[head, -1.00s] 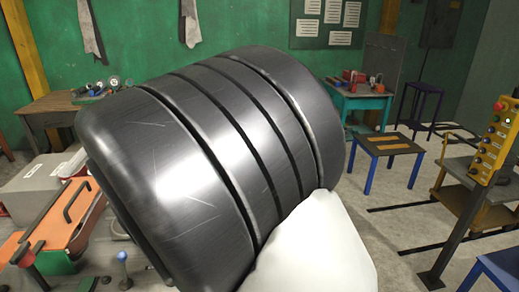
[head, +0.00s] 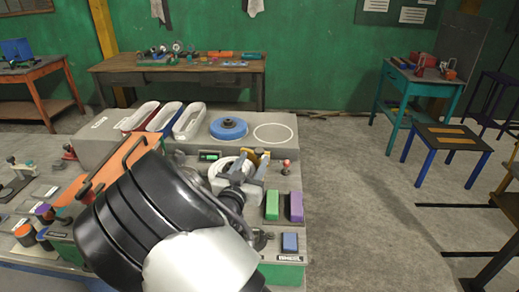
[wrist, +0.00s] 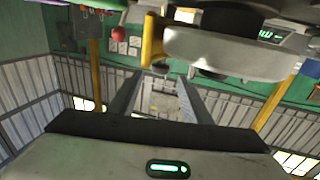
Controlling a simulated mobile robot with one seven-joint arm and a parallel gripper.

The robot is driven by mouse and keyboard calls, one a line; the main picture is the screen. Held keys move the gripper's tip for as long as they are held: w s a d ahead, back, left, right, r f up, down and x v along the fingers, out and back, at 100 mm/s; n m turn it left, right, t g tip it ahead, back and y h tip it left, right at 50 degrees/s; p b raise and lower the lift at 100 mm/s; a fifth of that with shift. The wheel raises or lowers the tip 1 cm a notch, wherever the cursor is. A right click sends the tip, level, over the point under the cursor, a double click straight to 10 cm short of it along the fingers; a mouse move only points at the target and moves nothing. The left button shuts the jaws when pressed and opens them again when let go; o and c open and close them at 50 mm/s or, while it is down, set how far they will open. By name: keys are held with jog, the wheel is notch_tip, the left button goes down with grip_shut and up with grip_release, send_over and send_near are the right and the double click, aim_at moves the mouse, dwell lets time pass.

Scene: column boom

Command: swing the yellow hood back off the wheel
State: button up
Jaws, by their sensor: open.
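The yellow hood (head: 262,158) shows as a small yellow piece on the bench, just behind and right of a pale round part (head: 222,172) that looks like the wheel. My arm and gripper cover much of this spot, so I cannot tell how far the hood covers the wheel. My gripper (wrist: 163,76) is open, its two dark fingers apart with nothing seen between them. A yellow upright piece (wrist: 152,40) stands just beyond the fingertips in the wrist view, beside a pale rounded body (wrist: 215,50). I cannot tell whether it touches a finger.
An orange plate with a dark handle (head: 112,172) lies left of my arm. Behind are slotted trays (head: 188,122) and a blue disc (head: 229,128). Green (head: 272,205) and purple (head: 296,207) blocks stand at right.

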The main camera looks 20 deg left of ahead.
aim_at(258, 153)
jog(key=w, duration=0.6)
jog(key=shift+w, duration=0.2)
jog(key=shift+c, duration=0.3)
grip_shut()
